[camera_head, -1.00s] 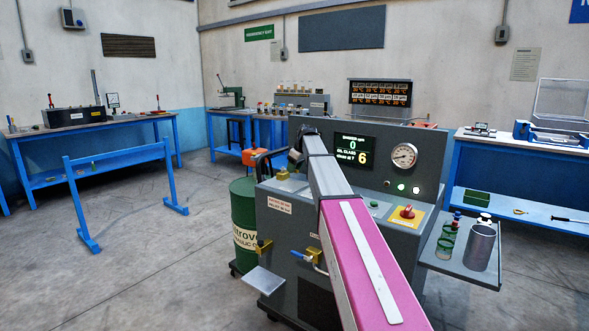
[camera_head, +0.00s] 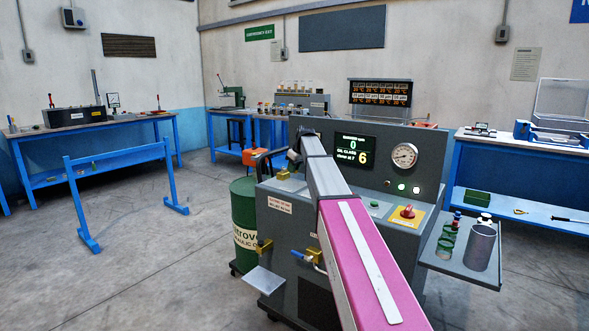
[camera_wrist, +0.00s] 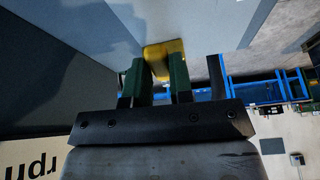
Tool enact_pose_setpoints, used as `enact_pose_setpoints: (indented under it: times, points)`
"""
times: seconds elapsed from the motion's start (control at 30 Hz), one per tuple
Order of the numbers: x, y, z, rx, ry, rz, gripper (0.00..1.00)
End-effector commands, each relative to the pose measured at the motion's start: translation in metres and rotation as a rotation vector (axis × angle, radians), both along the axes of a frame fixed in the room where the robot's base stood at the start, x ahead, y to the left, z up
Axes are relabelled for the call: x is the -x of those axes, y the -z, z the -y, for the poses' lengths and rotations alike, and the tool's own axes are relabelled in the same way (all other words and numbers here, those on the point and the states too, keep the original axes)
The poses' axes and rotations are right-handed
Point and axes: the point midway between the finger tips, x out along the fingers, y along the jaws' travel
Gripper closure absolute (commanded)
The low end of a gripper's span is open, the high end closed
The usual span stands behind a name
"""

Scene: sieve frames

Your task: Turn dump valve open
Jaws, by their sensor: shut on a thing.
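In the wrist view my gripper (camera_wrist: 158,82) has its two dark green fingers on either side of a yellow part (camera_wrist: 163,52). The fingers are shut on it with a gap between them; the contact itself is in shadow. I cannot tell for sure that this part belongs to the dump valve. In the head view my arm reaches over the grey machine (camera_head: 290,240), and its dark end is by the machine's upper left; the fingertips are hidden. A brass valve (camera_head: 315,256) with a blue lever (camera_head: 301,256) is on the machine's front, partly beside my arm.
Another brass fitting (camera_head: 264,247) sits above a small shelf (camera_head: 264,280). A green drum (camera_head: 243,220) stands at left. A side tray (camera_head: 460,262) holds a metal cup (camera_head: 481,247) and bottles. A blue frame (camera_head: 125,160) stands on the open floor at left.

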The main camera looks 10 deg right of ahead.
Motion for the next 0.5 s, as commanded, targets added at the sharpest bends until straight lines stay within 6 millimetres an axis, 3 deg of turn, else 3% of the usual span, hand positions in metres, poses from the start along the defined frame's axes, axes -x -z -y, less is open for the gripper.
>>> enact_pose_setpoints:
  times: [0.5]
  points:
    - [0.015,0.0,-0.029,0.001,0.453,0.001,1.0]
